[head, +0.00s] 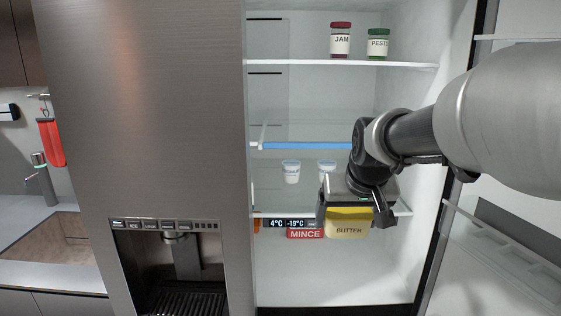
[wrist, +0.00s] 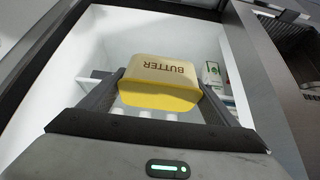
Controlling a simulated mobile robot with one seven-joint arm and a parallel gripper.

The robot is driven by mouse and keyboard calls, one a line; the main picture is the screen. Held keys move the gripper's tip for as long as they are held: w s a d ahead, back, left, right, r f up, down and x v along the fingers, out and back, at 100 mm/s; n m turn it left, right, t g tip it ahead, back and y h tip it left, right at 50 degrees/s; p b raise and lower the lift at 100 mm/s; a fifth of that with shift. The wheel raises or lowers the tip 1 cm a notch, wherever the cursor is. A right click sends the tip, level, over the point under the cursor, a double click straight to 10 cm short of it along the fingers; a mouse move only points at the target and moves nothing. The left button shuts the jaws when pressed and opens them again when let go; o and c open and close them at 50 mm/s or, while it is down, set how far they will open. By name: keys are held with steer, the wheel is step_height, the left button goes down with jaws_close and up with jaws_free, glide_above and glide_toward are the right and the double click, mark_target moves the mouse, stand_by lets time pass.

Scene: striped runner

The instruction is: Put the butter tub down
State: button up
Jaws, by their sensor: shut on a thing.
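The butter tub (head: 349,226) is yellow with the word BUTTER on its side. It also shows in the wrist view (wrist: 160,85), between the two fingers. My gripper (head: 349,212) is shut on the tub, one finger on each side. The tub is inside the open fridge, in front of the shelf with the temperature display. I cannot tell whether its base touches anything. The far side of the tub is hidden.
A red MINCE pack (head: 305,233) is just left of the tub. Two small white pots (head: 291,171) stand on the shelf behind. A jam jar (head: 341,40) and a pesto jar (head: 378,44) stand on the top shelf (head: 300,64). The fridge floor (head: 320,285) looks clear.

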steer(key=s+f, duration=0.3)
steer(key=f, duration=0.9)
steer(key=s+f, duration=0.4)
steer(key=f, duration=0.8)
steer(key=r, duration=0.3)
steer(key=w+r, duration=0.1)
steer(key=r, duration=0.1)
steer(key=shift+w+a+r+p, duration=0.1)
steer(key=shift+a+r+p, duration=0.15)
steer(key=shift+r+p, duration=0.15)
